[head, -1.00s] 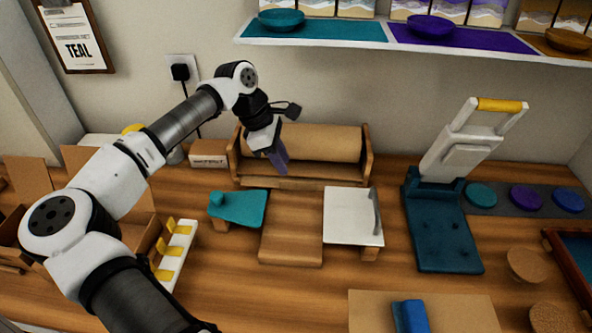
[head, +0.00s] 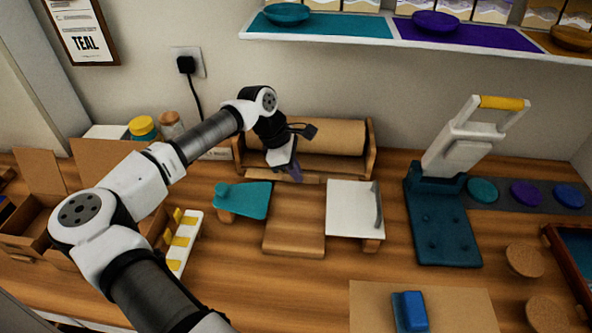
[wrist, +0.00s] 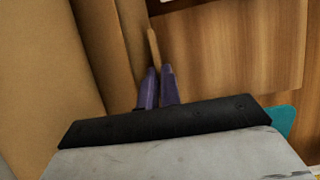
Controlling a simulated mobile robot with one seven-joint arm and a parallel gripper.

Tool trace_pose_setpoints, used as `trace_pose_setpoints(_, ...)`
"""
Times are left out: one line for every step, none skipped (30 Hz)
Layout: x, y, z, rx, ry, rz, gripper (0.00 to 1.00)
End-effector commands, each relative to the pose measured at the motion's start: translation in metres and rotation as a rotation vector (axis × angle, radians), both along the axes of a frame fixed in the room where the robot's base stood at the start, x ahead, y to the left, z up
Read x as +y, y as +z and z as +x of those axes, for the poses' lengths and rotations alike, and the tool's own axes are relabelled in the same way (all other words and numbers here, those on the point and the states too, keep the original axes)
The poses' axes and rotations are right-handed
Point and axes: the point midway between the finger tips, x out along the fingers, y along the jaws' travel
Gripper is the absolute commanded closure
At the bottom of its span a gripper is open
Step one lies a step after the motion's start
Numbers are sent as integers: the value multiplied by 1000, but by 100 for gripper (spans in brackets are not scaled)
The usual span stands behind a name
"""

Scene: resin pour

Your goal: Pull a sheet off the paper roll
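The paper roll (head: 335,136) lies in a wooden holder (head: 371,160) against the back wall. Its brown paper fills the left of the wrist view (wrist: 40,60). My gripper (head: 296,175) points down at the holder's front edge, left of its middle. In the wrist view its two purple fingers (wrist: 159,72) are almost together, with a thin tan strip (wrist: 153,45) running between their tips. The strip looks like the paper's free edge, seen nearly edge-on. The contact itself is small and partly hidden by the fingers.
A wooden board (head: 295,235) lies before the holder, between a teal-topped stand (head: 245,200) and a white panel with a handle (head: 350,210). A teal press (head: 440,220) stands at right. A shelf (head: 390,35) with bowls hangs above. Open boxes (head: 40,235) stand at left.

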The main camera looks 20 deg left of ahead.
Motion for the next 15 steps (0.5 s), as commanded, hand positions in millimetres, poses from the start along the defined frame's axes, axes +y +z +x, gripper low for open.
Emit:
trace_pose_setpoints(0,0,0,0,0,0,100)
trace_pose_setpoints(0,0,0,0,0,0,100)
trace_pose_setpoints(0,0,0,0,0,0,100)
trace_pose_setpoints(0,0,0,0,0,0,100)
trace_pose_setpoints(0,0,0,0,0,0,100)
trace_pose_setpoints(0,0,0,0,0,0,100)
trace_pose_setpoints(0,0,0,0,0,0,100)
trace_pose_setpoints(0,0,0,0,0,0,100)
trace_pose_setpoints(0,0,0,-1,0,0,100)
trace_pose_setpoints(0,0,-1,-1,0,0,100)
trace_pose_setpoints(0,0,-1,-1,0,0,100)
trace_pose_setpoints(0,-1,-3,-1,0,0,100)
trace_pose_setpoints(-1,-1,-5,-1,0,0,100)
trace_pose_setpoints(-2,-1,-8,-1,1,0,100)
trace_pose_setpoints(-3,-2,-13,0,1,1,100)
